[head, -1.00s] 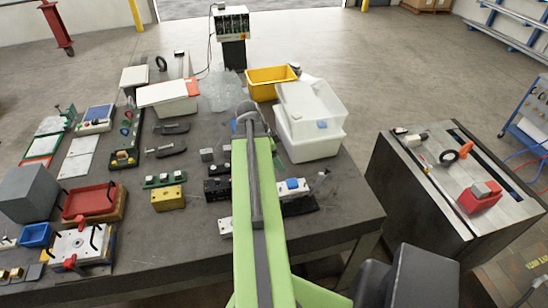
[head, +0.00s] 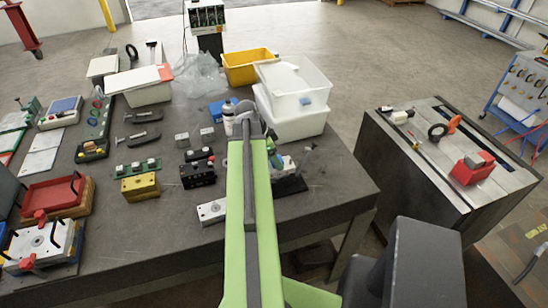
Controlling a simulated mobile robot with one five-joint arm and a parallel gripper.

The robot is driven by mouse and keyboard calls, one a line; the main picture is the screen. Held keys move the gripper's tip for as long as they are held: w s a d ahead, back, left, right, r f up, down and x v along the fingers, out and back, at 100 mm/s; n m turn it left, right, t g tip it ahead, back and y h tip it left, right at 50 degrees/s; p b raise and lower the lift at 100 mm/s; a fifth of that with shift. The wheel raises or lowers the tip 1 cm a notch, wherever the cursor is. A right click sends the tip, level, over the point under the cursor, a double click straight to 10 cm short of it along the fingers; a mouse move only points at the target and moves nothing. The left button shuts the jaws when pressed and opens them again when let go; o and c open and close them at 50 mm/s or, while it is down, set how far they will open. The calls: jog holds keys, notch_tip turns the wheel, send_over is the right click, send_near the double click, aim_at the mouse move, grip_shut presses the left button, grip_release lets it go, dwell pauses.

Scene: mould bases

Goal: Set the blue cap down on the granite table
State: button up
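The granite table (head: 330,192) is the large dark grey table under most of the objects. A small blue piece, possibly the blue cap (head: 275,161), shows beside a white block (head: 288,164), partly hidden by my arm. Another small blue piece (head: 305,101) shows at the clear box at the back; I cannot tell which of the two is the cap. My green arm reaches forward over the table and ends in a grey joint. My gripper is hidden behind the arm, so its state and anything in it do not show.
A yellow bin (head: 247,67) and a clear box (head: 283,80) on a white one (head: 292,124) stand at the back. A yellow block (head: 140,187) and a black block (head: 197,174) sit left of my arm. The front right tabletop is bare. A separate cabinet (head: 400,185) stands right.

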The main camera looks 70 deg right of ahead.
jog(key=c, duration=1.4)
jog(key=shift+r+p, duration=1.05)
